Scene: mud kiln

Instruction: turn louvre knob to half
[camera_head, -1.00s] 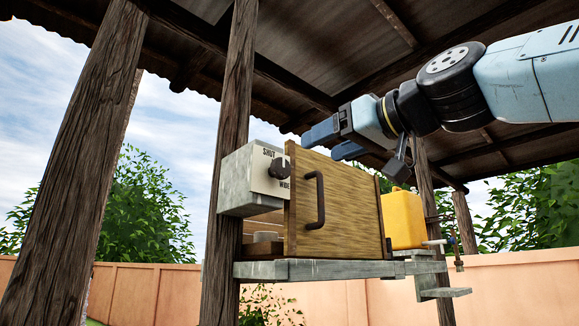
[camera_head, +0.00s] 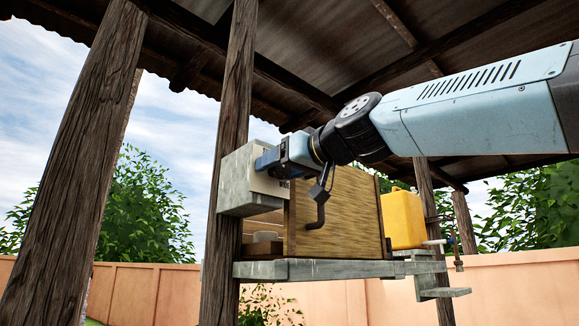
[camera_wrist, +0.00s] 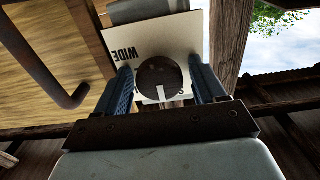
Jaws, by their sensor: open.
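The louvre knob (camera_wrist: 150,74) is a dark round knob on a pale plate (camera_wrist: 180,40) in the wrist view. The word WIDE reads upside down above it; the lettering below it is mostly covered. A white mark on the knob points towards the picture's bottom. My gripper (camera_wrist: 160,66) is open, with one blue finger on each side of the knob; I cannot tell if either touches it. In the head view my gripper (camera_head: 271,163) is at the front of the grey louvre box (camera_head: 236,180) and hides the knob.
A wooden panel (camera_head: 350,215) with a dark bar handle (camera_head: 318,214) stands right beside the louvre box, below my wrist. A yellow can (camera_head: 402,217) and a tap (camera_head: 436,242) are farther right. A grey shelf (camera_head: 330,270) runs beneath. A wooden post (camera_head: 232,110) rises behind the box.

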